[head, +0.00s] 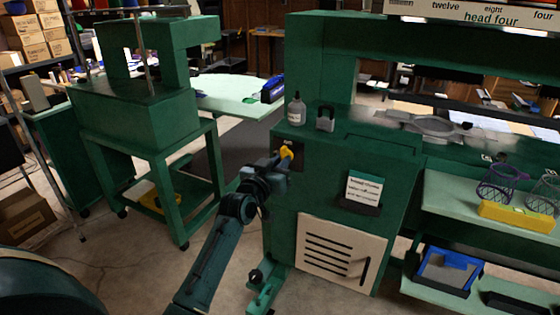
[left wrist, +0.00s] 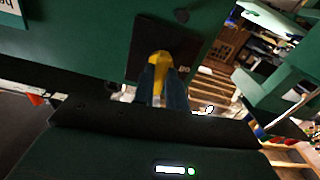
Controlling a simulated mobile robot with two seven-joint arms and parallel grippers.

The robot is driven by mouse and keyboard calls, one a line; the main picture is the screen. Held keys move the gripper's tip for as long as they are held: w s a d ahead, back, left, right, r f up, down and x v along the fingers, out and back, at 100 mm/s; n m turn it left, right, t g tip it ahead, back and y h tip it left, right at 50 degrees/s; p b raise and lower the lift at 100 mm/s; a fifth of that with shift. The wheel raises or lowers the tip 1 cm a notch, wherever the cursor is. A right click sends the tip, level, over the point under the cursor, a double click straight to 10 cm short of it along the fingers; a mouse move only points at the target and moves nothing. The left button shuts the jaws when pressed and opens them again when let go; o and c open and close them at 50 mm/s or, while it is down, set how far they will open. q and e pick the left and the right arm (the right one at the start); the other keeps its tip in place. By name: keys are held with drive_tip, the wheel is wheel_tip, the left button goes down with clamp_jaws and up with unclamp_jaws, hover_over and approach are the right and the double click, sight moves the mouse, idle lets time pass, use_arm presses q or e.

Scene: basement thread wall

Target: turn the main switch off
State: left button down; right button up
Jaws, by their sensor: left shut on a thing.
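The main switch is a yellow handle (head: 286,153) on a dark plate (head: 298,150) on the green machine's front, near its left corner. My left gripper (head: 280,160) reaches up to it from below and is shut on the handle. In the left wrist view the yellow handle (left wrist: 160,62) shows between the two dark fingers (left wrist: 163,85), with the dark plate (left wrist: 185,45) behind it. The fingers hide part of the handle, and I cannot read its position. My right gripper is not in view.
A bottle (head: 296,109) and a grey padlock-shaped item (head: 325,118) stand on the machine top above the switch. A notice card (head: 364,188) and a beige louvred panel (head: 340,252) are to the right and below. A green machine stand (head: 150,130) is at left, with open floor between.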

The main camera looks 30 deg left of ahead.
use_arm(q)
drive_tip(key=n+p, duration=0.4)
drive_tip(key=n, duration=0.7)
drive_tip(key=shift+a+p, duration=0.15)
drive_tip(key=shift+p, duration=0.2)
drive_tip(key=shift+f+n+p, duration=0.1)
drive_tip(key=shift+n+p, duration=0.35)
drive_tip(key=shift+n, duration=2.45)
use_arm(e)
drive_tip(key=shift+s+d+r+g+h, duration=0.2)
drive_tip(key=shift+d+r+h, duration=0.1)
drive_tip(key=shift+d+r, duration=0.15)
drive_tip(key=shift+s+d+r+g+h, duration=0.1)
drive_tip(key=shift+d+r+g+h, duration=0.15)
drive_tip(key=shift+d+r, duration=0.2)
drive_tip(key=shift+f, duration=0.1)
use_arm(q)
drive_tip(key=c, duration=1.5)
unclamp_jaws()
drive_tip(key=shift+o, duration=0.3)
